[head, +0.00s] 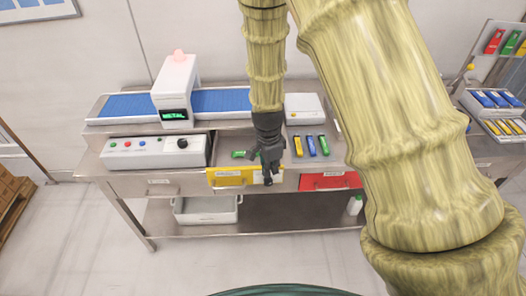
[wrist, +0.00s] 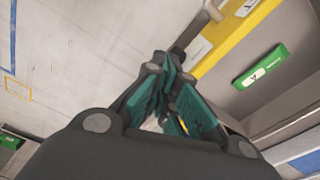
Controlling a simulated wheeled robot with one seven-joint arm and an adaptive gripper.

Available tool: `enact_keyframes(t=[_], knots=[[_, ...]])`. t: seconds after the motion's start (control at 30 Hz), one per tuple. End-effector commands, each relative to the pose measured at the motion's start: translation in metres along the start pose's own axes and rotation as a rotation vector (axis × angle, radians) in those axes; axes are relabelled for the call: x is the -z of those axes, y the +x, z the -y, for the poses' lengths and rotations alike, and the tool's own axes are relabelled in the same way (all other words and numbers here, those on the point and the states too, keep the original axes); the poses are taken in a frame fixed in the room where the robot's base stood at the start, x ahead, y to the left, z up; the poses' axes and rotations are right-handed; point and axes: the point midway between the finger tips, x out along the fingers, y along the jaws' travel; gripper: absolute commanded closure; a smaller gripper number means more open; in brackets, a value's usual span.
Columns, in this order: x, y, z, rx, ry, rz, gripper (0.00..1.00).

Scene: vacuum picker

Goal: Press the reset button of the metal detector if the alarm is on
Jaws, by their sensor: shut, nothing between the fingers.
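The metal detector (head: 176,85) is a white arch over a blue conveyor belt. Its dark display (head: 174,115) reads METAL in green. A pale pink-red lamp (head: 178,55) sits on its top; whether it is glowing is hard to tell. A white control panel (head: 155,152) in front has small green, red (head: 128,145) and blue buttons and a black knob (head: 183,143); their labels are too small to read. My gripper (head: 268,178) points down at the yellow-fronted drawer, right of the panel and apart from it. In the wrist view, the gripper (wrist: 168,85) is shut and empty.
The yellow-fronted drawer (head: 228,178) is open and holds a green packet (head: 238,154), also in the wrist view (wrist: 258,68). A red-fronted drawer (head: 330,181) is to its right. Yellow, blue and green packets (head: 311,146) lie on the bench near a white box (head: 304,107).

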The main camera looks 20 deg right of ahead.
Motion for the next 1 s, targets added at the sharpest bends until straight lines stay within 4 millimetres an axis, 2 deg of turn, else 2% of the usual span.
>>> enact_keyframes(t=[0.03,0.2,0.37,0.6,0.7,0.8,0.9,1.0], knots=[[-0.001,0.027,-0.011,-0.01,-0.049,-0.004,1.0],[-0.001,0.103,-0.053,-0.019,-0.288,-0.02,1.0],[-0.005,0.172,-0.101,-0.024,-0.542,-0.023,1.0],[-0.015,0.264,-0.189,-0.018,-0.941,-0.004,1.0],[-0.021,0.294,-0.226,-0.005,-1.104,0.009,1.0],[-0.028,0.315,-0.258,0.012,-1.243,0.023,1.0],[-0.033,0.328,-0.282,0.03,-1.35,0.033,1.0],[-0.037,0.335,-0.298,0.043,-1.42,0.038,1.0]])
